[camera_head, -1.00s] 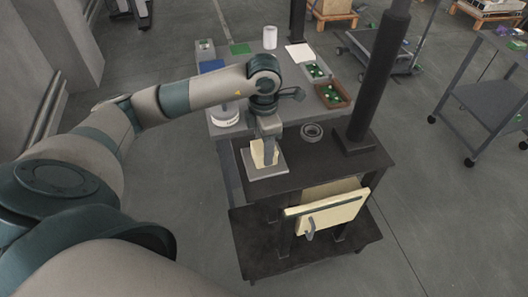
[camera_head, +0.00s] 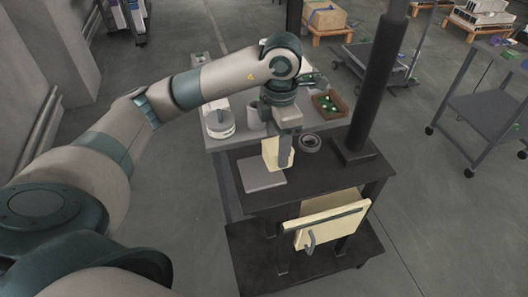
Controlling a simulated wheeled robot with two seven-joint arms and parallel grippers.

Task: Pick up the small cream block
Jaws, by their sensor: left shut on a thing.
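The small cream block (camera_head: 271,152) is held upright in my left gripper (camera_head: 279,156). The gripper is shut on it, and one grey finger covers part of its right side. The block appears raised above the dark table, behind and slightly right of a flat grey square plate (camera_head: 262,174). The plate lies bare on the table top. My right gripper is out of view.
The dark table (camera_head: 310,178) has a thick black column (camera_head: 374,95) at its right and a dark ring (camera_head: 310,143) near the block. A cream drawer front (camera_head: 325,222) with a handle sticks out below. Behind stand a white round container (camera_head: 219,124) and a brown tray (camera_head: 329,106).

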